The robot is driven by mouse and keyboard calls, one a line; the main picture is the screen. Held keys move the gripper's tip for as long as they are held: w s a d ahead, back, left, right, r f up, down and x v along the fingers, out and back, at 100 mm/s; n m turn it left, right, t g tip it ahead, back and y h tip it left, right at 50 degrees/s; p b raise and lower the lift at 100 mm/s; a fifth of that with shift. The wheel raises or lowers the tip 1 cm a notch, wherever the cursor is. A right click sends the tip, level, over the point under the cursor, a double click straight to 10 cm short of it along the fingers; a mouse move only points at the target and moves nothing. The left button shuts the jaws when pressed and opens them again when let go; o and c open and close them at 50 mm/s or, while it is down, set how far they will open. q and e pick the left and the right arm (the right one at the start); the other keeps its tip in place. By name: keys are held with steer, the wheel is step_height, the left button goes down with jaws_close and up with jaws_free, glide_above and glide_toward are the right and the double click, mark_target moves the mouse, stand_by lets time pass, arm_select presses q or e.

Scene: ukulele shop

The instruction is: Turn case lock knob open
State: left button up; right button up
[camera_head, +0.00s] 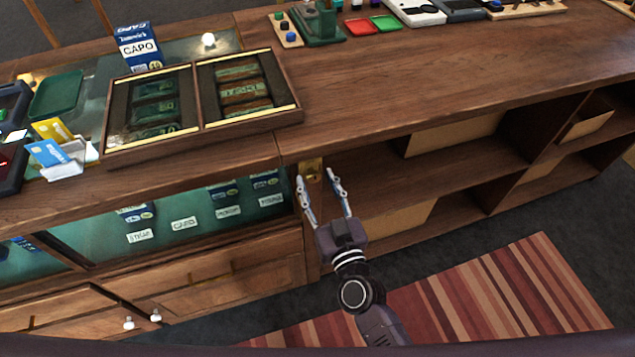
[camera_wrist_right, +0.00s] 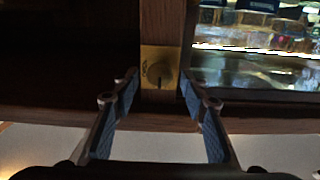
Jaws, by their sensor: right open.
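The case lock (camera_head: 312,166) is a small brass plate on the wooden front of the counter, just right of the glass display case. In the right wrist view its knob (camera_wrist_right: 159,74) is a dark round piece on the brass plate. My right gripper (camera_head: 318,177) is open just in front of the lock. In the wrist view the two fingers (camera_wrist_right: 158,78) stand to either side of the plate, with a gap on each side. I cannot tell how far in front of the knob the fingertips are. My left gripper is not in view.
The glass display case (camera_head: 180,222) holds boxes and labels. A wooden cash tray (camera_head: 200,100) and a blue capo box (camera_head: 139,46) stand on the counter. Open shelves (camera_head: 440,170) lie to the right. A striped rug (camera_head: 470,300) covers the floor.

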jaws_close()
stand_by(0.3)
steer(key=m+p, duration=0.1)
steer(key=m, duration=0.4)
steer(key=shift+d, duration=0.1)
steer(key=m, duration=0.4)
steer(key=shift+f, duration=0.1)
steer(key=m, duration=0.5)
steer(key=shift+d+f+b, duration=0.1)
steer(key=shift+b, duration=0.2)
steer(key=shift+m+b, duration=0.3)
steer(key=shift+m, duration=1.6)
